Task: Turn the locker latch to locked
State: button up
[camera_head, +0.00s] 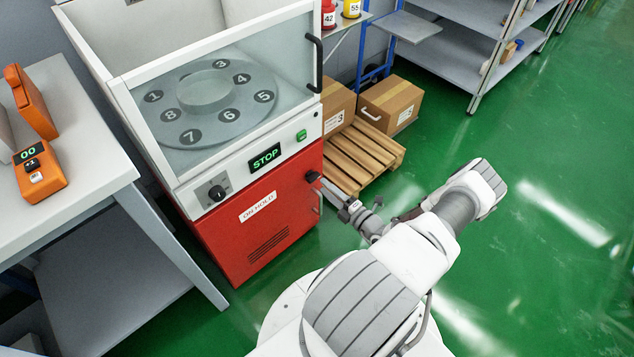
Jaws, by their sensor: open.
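The red locker door (262,225) forms the lower front of the white machine and carries a label reading "ON HOLD". A dark round knob (312,176), which looks like the latch, sits at the door's upper right corner. A slim upright handle (318,204) is below it. My gripper (323,183) is open at the end of my arm, right at the knob. I cannot tell whether the fingers touch it or are around it. The latch's turned position is too small and partly covered to read.
A black dial (217,193), a green "STOP" display (265,158) and a green button (301,135) are on the panel above. A table (75,165) with orange devices stands left. Green floor is clear at right.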

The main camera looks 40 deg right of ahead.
aim_at(316, 179)
jog(key=w, duration=0.5)
jog(key=shift+a+b, duration=0.2)
jog(key=shift+b, duration=0.15)
jog(key=shift+s, duration=0.1)
grip_shut()
